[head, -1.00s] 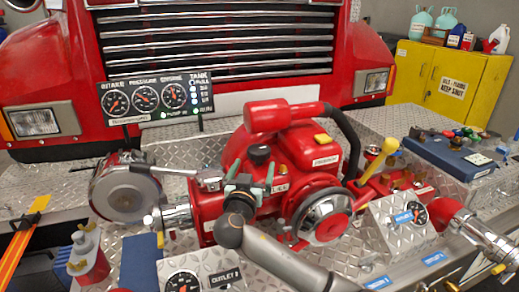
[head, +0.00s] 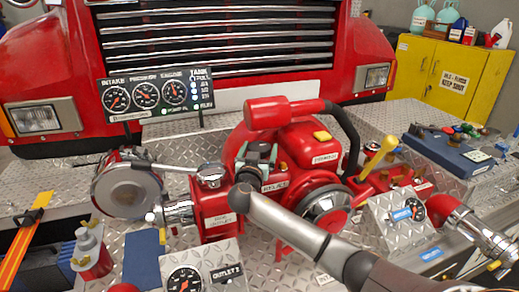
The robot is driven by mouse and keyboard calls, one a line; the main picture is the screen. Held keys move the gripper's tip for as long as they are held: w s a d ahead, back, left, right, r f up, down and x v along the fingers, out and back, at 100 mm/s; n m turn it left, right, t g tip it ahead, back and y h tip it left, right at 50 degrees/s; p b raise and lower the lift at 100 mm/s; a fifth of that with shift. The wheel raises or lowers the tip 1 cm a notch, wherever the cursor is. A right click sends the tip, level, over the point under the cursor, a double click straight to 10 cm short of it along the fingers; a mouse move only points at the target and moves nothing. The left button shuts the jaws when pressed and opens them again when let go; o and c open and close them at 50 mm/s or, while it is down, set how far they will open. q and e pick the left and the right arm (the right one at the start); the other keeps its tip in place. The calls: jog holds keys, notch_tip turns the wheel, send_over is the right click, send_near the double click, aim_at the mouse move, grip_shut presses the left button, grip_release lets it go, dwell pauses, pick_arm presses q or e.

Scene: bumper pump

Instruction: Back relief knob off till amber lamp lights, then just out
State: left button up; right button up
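My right gripper (head: 260,155) is at the top of the red pump body (head: 310,152), just above the RELIEF label (head: 274,186). Its two grey-green fingers stand where the black relief knob was seen earlier. The gripper hides most or all of the knob, so I cannot tell whether the fingers grip it or only stand around it. I cannot pick out an amber lamp. The gauge panel (head: 157,95) at the back has three dials, a column of pale tank lights and green lights below. My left gripper is not in view.
A red cylinder (head: 268,113) and black hose stand just behind the gripper. A chrome lever (head: 185,169) lies to its left, and a yellow-knobbed lever (head: 380,152) to its right. Outlet gauges (head: 185,280) sit in front.

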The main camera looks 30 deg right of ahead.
jog(key=c, duration=1)
jog(key=shift+f+n+t+y+b, duration=0.25)
jog(key=shift+n+t+y+b, duration=0.4)
jog(key=shift+b, duration=0.2)
jog(key=shift+n+t+y, duration=0.25)
jog(key=shift+y, duration=0.2)
jog(key=shift+r+n+t+y+b, duration=0.15)
jog(key=shift+n+t+y, duration=0.25)
jog(key=shift+y, duration=0.2)
jog(key=shift+r+n+t+y+b, duration=0.15)
jog(key=shift+n+t+y, duration=0.15)
jog(key=shift+n+y, duration=0.25)
jog(key=o, duration=1.2)
jog(key=b+v, duration=0.1)
jog(key=v, duration=1.1)
jog(key=shift+s+a+b, duration=0.1)
jog(key=shift+s+b, duration=0.15)
jog(key=shift+b, duration=0.1)
